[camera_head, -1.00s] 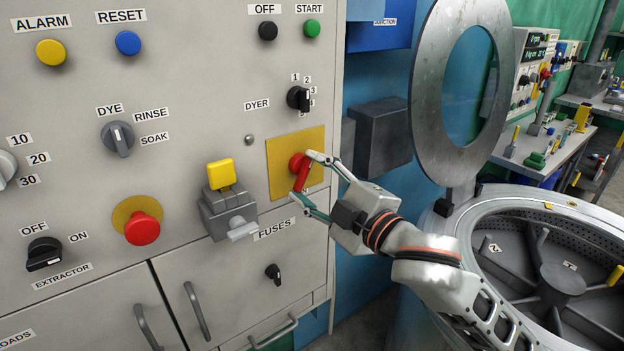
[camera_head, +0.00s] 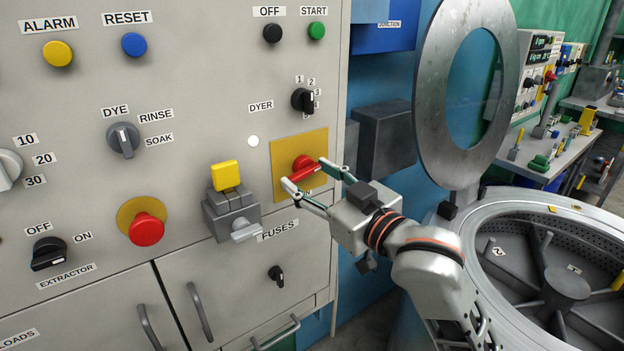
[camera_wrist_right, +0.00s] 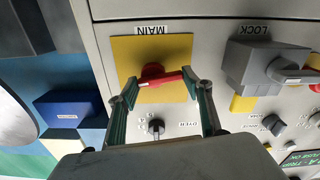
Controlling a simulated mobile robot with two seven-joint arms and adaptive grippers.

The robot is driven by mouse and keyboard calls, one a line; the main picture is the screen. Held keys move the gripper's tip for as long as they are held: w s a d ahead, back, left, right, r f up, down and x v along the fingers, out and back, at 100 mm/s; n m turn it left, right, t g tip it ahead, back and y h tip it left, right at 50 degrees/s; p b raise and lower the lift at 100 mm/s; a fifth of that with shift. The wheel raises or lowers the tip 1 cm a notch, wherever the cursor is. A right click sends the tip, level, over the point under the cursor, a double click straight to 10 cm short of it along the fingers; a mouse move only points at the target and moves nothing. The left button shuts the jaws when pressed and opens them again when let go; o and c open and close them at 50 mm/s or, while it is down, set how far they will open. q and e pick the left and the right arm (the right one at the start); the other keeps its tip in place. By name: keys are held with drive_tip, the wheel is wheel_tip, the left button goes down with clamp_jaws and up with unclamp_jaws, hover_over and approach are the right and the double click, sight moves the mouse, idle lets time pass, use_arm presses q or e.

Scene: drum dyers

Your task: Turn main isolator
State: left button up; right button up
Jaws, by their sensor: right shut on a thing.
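The main isolator is a red rotary handle (camera_head: 304,170) on a yellow square plate (camera_head: 285,151) at the right of the grey panel. Its bar lies close to level in the head view, tilted up to the right. My right gripper (camera_head: 306,178) is shut on the handle, one finger at each end of the bar. In the right wrist view the red handle (camera_wrist_right: 160,78) spans between the two fingertips (camera_wrist_right: 156,84), and the plate reads MAIN upside down. My left gripper is not in view.
Left of the isolator is a grey lock block with a yellow top (camera_head: 228,205). A dyer selector knob (camera_head: 303,100) sits above, beside a lit white lamp (camera_head: 253,141). A dark grey box (camera_head: 385,138) and an open drum (camera_head: 560,270) lie to the right.

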drive_tip(key=shift+r+m, duration=0.1)
drive_tip(key=shift+m, duration=0.9)
drive_tip(key=o, duration=1.1)
drive_tip(key=v, duration=0.7)
drive_tip(key=shift+s+d, duration=0.15)
drive_tip(key=shift+s, duration=0.05)
